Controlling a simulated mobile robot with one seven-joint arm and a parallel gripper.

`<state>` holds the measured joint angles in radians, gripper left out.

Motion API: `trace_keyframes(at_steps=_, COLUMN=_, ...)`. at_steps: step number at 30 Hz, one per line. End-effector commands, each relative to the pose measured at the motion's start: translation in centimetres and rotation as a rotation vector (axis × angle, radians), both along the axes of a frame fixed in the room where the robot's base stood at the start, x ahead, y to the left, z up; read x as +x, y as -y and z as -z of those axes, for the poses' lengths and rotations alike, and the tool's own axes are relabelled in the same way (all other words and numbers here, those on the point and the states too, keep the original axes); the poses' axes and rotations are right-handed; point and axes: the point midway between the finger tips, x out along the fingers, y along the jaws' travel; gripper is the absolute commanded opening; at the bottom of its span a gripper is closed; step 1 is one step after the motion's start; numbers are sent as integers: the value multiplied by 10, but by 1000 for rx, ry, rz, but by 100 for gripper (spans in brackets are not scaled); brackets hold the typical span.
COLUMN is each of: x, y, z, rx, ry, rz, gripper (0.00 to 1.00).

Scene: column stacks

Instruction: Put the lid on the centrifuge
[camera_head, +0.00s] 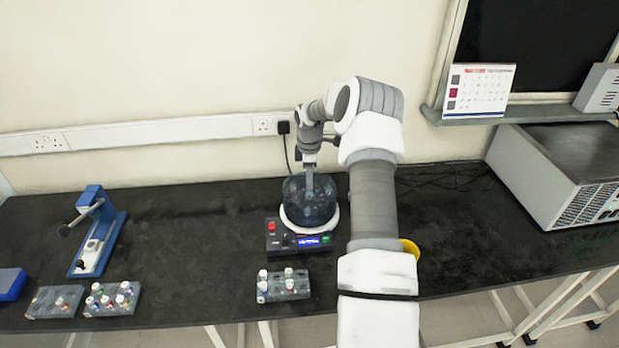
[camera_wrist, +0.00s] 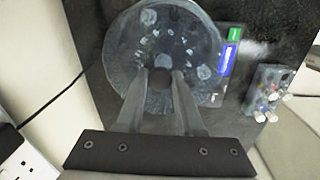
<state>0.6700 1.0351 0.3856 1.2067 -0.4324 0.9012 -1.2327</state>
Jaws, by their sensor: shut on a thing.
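The centrifuge (camera_head: 299,242) stands on the dark bench, with a white round rim, a red button and a lit blue display on its front. Its panel shows at the right in the wrist view (camera_wrist: 230,52). The smoky see-through lid (camera_head: 308,203) is over the centrifuge bowl, inside the outline of the white rim. The lid fills the upper middle of the wrist view (camera_wrist: 195,45). My gripper (camera_head: 309,180) points down from above and is shut on the lid's round knob (camera_wrist: 158,79). I cannot tell whether the lid rests on the rim or hovers just above.
A tube rack (camera_head: 283,286) stands just in front of the centrifuge. More racks (camera_head: 111,299) and a blue stand (camera_head: 96,230) are on the left. A yellow round thing (camera_head: 411,248) is partly behind my arm. A large grey box (camera_head: 560,170) stands on the right.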

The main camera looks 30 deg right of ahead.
Motion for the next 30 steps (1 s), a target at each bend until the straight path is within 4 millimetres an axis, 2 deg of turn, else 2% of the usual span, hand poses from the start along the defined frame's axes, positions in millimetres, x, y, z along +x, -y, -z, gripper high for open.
trace_keyframes(at_steps=15, x=0, y=0, z=15, rx=-1, ry=1, rz=0, gripper=0)
trace_keyframes(at_steps=16, x=0, y=0, z=15, rx=-1, ry=1, rz=0, gripper=37)
trace_keyframes(at_steps=21, x=0, y=0, z=15, rx=-1, ry=1, rz=0, gripper=68)
trace_keyframes(at_steps=22, x=0, y=0, z=15, rx=-1, ry=1, rz=0, gripper=70)
trace_keyframes(at_steps=28, x=0, y=0, z=15, rx=-1, ry=1, rz=0, gripper=70)
trace_keyframes(at_steps=30, x=0, y=0, z=15, rx=0, ry=0, rz=0, gripper=83)
